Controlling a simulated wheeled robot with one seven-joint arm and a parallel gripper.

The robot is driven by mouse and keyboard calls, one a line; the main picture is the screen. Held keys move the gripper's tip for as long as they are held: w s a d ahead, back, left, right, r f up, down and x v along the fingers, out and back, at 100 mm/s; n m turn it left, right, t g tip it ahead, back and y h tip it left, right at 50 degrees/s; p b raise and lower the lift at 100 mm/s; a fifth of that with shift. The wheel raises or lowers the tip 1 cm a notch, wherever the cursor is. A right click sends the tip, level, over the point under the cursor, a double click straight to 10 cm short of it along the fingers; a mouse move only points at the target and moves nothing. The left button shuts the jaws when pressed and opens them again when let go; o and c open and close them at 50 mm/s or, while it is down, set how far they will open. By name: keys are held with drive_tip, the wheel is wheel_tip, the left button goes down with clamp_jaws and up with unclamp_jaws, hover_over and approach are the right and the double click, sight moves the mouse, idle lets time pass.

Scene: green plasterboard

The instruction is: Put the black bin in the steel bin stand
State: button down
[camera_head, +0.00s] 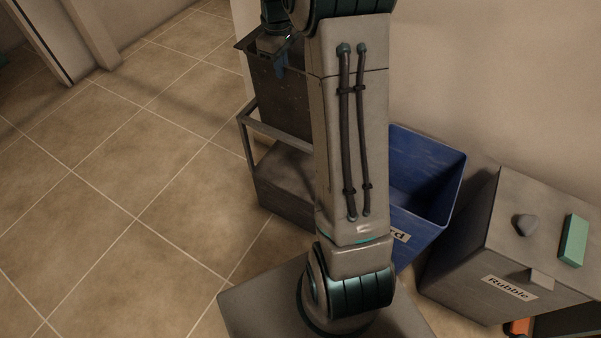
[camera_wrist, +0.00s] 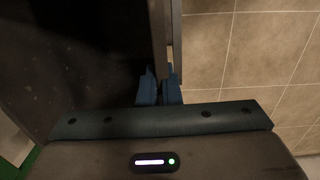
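The black bin (camera_head: 283,98) is upright at the top middle of the head view, partly hidden behind my arm. My gripper (camera_head: 279,62) is at its upper rim. In the wrist view the two blue fingers (camera_wrist: 159,90) are close together on either side of the bin's rim, with the bin's dark inside (camera_wrist: 85,60) to the left. The steel bin stand (camera_head: 248,150) is below the bin, with its rail crossing in front of the bin's lower end. I cannot tell how far the bin is inside it. My arm hides the stand's right side.
A blue labelled bin (camera_head: 425,175) stands right of the stand. A grey box labelled "Rubble" (camera_head: 500,245) stands further right, with a grey lump (camera_head: 525,224) and a green block (camera_head: 573,240) on top. The wall is close behind. Tiled floor at left is clear.

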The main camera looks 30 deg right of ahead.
sight(282, 92)
wheel_tip(282, 92, down, 8)
drive_tip(key=b, duration=0.6)
drive_tip(key=shift+f+b, duration=0.25)
drive_tip(key=shift+b, duration=0.05)
wheel_tip(282, 92, down, 10)
drive_tip(key=b, duration=0.3)
drive_tip(key=shift+f+b, duration=0.35)
drive_tip(key=shift+f, duration=0.2)
drive_tip(key=c, duration=1.6)
unclamp_jaws()
drive_tip(key=shift+a, duration=0.1)
